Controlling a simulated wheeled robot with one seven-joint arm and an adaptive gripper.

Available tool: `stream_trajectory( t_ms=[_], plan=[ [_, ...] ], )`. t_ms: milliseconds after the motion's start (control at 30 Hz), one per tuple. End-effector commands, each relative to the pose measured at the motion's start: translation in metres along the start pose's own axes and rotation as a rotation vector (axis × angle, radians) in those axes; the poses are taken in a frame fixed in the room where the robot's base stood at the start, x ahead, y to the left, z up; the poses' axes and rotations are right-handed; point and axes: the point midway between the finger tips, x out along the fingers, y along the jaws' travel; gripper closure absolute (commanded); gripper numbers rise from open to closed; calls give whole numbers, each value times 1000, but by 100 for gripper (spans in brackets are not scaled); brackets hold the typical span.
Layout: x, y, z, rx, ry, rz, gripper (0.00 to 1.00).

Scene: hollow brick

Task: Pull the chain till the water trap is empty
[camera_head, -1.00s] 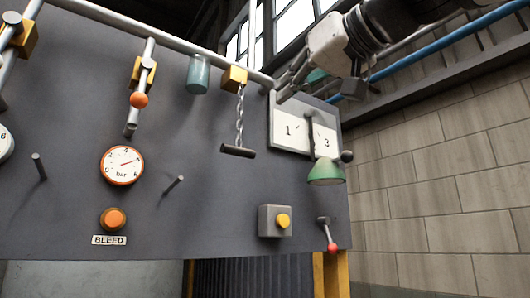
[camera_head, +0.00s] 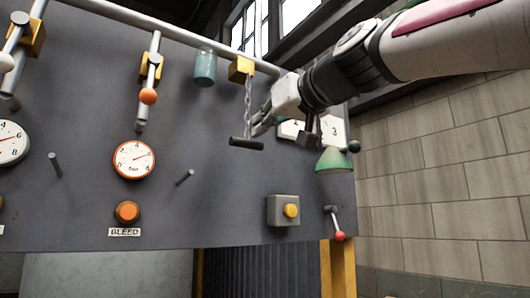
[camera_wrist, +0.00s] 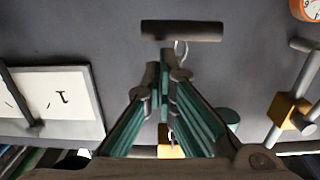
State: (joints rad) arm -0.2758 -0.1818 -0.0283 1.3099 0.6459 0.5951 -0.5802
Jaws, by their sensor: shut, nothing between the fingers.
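The chain (camera_head: 248,92) hangs from a yellow block (camera_head: 241,68) on the overhead pipe and ends in a dark horizontal bar handle (camera_head: 246,144). The water trap (camera_head: 205,68), a teal cup, hangs under the pipe left of the chain; I cannot tell its water level. My gripper (camera_head: 258,126) is shut and empty, just right of the chain and a little above the handle. In the wrist view the handle (camera_wrist: 182,30) lies just beyond the fingertips (camera_wrist: 167,68), and part of the chain shows between it and the fingers, which hide the rest.
A white numbered board (camera_head: 333,130) sits behind my gripper.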

Motion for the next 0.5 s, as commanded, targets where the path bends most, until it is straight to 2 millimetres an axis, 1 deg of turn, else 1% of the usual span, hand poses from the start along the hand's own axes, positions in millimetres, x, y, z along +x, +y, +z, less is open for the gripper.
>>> stream_trajectory(
  t_ms=[367,500],
  plan=[
    [0,0,1,0,0,0,100],
    [2,1,8,0,0,0,100]
  ],
)
